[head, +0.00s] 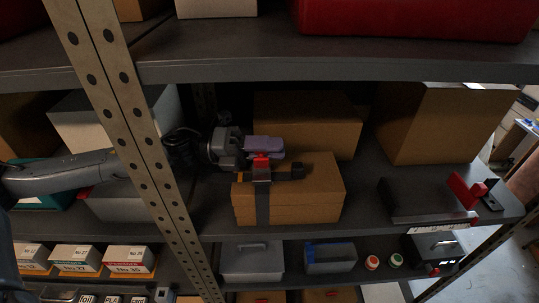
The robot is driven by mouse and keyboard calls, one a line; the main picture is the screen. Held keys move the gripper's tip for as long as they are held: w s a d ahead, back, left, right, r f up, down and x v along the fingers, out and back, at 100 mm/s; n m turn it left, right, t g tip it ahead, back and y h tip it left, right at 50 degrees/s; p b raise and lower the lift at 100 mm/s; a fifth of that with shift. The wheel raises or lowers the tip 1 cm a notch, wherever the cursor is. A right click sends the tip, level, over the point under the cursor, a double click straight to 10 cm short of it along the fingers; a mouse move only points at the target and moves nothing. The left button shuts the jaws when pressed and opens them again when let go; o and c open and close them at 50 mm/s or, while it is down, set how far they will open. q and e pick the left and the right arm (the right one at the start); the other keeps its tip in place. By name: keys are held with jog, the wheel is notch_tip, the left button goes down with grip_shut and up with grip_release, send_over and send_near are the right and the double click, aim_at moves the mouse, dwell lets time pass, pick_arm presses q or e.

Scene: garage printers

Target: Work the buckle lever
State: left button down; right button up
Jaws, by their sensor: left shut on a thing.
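A brown cardboard box (310,196) sits on the middle shelf, with a dark strap (263,206) running down its front. A small red buckle lever (261,160) shows at the top of the strap, at the box's upper front edge. My left gripper (264,170) reaches in from the left, behind the upright post, and is shut on the lever. The grey wrist and a purple part of the hand are just behind and above the lever. The fingers hide most of the buckle, so its exact angle is unclear. My right gripper is out of view.
Larger cartons stand behind (300,112) and to the right (440,125). A black item with a red part (465,190) is at the shelf's right. Another shelf is close overhead. Bins stand below.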

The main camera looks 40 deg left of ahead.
pick_arm(q)
jog(key=shift+w+a+n+t, duration=0.25)
jog(key=shift+a+n+t, duration=0.05)
jog(key=shift+n, duration=0.5)
jog(key=c, duration=0.9)
grip_release()
jog(key=shift+d, duration=0.1)
